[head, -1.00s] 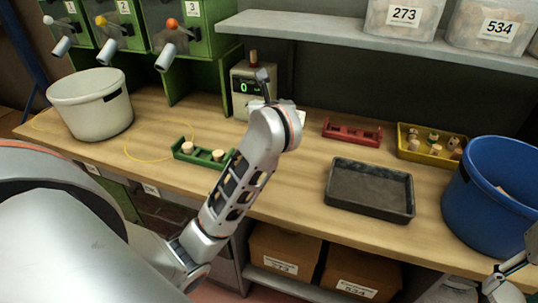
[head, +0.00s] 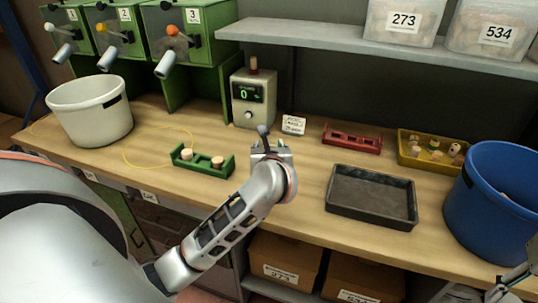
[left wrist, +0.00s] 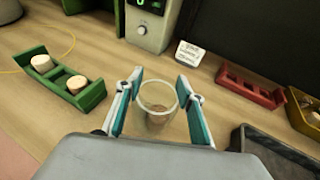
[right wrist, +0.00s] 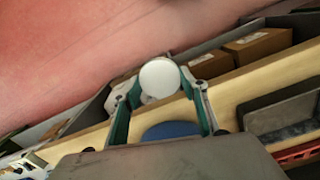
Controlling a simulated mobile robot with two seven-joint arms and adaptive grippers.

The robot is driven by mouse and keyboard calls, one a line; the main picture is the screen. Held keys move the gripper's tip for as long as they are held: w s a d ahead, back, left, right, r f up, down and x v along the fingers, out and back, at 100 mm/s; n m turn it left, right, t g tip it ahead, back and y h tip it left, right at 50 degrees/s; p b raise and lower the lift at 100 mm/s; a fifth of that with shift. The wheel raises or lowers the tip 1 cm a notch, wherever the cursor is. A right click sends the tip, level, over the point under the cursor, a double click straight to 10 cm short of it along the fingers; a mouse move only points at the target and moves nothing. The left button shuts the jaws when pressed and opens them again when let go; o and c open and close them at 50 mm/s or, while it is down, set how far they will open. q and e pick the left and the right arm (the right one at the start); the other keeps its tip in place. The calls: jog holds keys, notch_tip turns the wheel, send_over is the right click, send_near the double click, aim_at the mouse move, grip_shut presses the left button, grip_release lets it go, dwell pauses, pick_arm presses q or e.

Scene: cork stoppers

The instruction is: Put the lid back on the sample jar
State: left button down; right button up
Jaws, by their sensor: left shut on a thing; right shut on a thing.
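The sample jar (left wrist: 157,103) is a clear, open-topped glass with something brownish low inside. In the left wrist view it stands between the fingers of my left gripper (left wrist: 158,92), which is shut on it. In the head view my left gripper (head: 268,148) is over the counter's middle, in front of the scale; I cannot tell whether the jar touches the counter. A white round disc, apparently the lid (right wrist: 160,77), is between the fingertips of my right gripper (right wrist: 157,88), which is shut on it. The right arm shows only at the head view's lower right edge.
A green rack (head: 203,171) with two corks lies left of my left gripper. A dark tray (head: 371,216), red rack (head: 352,150), yellow tray (head: 405,158) and blue bin (head: 493,207) are to the right. The scale (head: 252,112) and a small sign (head: 293,125) stand behind.

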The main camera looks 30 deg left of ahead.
pick_arm(q)
jog(key=shift+f, duration=1.5)
jog(key=shift+f+b, duration=0.2)
jog(key=shift+b, duration=0.1)
jog(key=c, duration=1.3)
grip_release()
jog(key=shift+r, duration=0.1)
jog(key=shift+r, duration=0.15)
jog(key=v, duration=1.2)
